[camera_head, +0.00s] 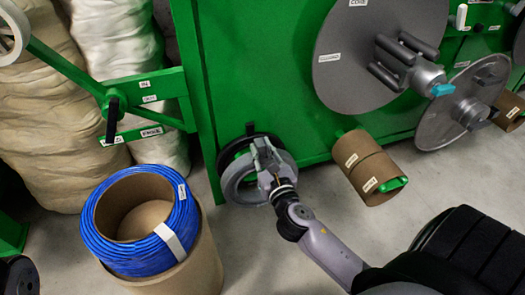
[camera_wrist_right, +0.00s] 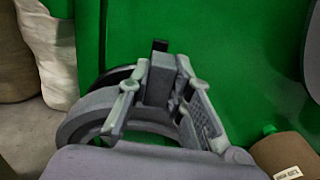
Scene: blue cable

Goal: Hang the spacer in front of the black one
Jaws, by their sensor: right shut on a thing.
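A grey ring-shaped spacer (camera_head: 233,185) is in my right gripper (camera_head: 264,160), in front of the green machine's lower left corner. The gripper is shut on the spacer's rim. In the right wrist view the grey spacer (camera_wrist_right: 80,122) shows between the fingers of the gripper (camera_wrist_right: 158,85). A black spacer (camera_head: 232,147) is right behind the grey one, partly hidden by it. In the right wrist view only a dark edge of the black spacer (camera_wrist_right: 112,76) shows. I cannot tell whether the two spacers touch. My left gripper is not in view.
A blue cable coil (camera_head: 110,245) sits on a cardboard drum (camera_head: 195,270) at the lower left. Brown rolls (camera_head: 365,165) hang on a green bar to the right. Large grey reels (camera_head: 375,55) are on the green machine (camera_head: 255,60). Floor is clear between drum and arm.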

